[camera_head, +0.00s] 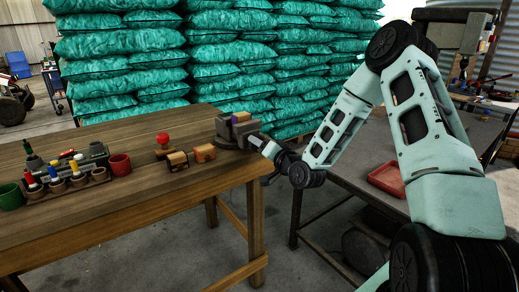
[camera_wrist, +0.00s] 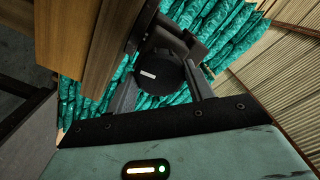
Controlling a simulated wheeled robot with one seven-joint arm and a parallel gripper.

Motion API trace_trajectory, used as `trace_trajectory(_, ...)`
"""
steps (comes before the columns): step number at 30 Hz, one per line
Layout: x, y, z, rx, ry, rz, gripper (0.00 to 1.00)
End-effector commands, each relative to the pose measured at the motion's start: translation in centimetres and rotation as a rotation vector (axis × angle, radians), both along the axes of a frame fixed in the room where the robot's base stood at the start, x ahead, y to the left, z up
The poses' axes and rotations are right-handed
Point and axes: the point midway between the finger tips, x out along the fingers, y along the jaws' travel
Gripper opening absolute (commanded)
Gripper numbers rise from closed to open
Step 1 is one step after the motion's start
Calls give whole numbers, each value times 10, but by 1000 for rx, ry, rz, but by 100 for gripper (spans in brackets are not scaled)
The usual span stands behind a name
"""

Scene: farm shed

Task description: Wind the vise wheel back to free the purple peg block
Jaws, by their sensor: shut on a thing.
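The grey vise (camera_head: 224,129) stands at the right end of the wooden table. A small purple patch, the purple peg block (camera_head: 235,119), shows at its top between the jaws; most of it is hidden. My gripper (camera_head: 258,141) reaches in from the right at the vise's near right side. In the wrist view the dark round vise wheel (camera_wrist: 160,76) sits between the two fingers of my gripper (camera_wrist: 163,66), which is shut on it. The wheel is hidden behind my gripper in the head view.
The wooden table (camera_head: 140,220) also bears a red-knobbed piece (camera_head: 163,141), wooden blocks (camera_head: 204,153), a red cup (camera_head: 120,165), a green cup (camera_head: 10,196) and a rack of coloured pegs (camera_head: 68,187). A red tray (camera_head: 388,178) lies on the grey bench. Teal sacks (camera_head: 215,60) stand behind.

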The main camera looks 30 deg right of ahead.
Motion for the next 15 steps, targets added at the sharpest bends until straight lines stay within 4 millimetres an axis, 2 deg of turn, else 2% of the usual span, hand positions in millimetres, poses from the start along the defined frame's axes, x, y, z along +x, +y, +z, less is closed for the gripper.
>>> trace_trajectory(1,1,2,-6,-111,-9,5,23)
trace_trajectory(6,1,2,-7,-471,-24,4,23)
trace_trajectory(15,1,2,-7,-1004,-44,0,23)
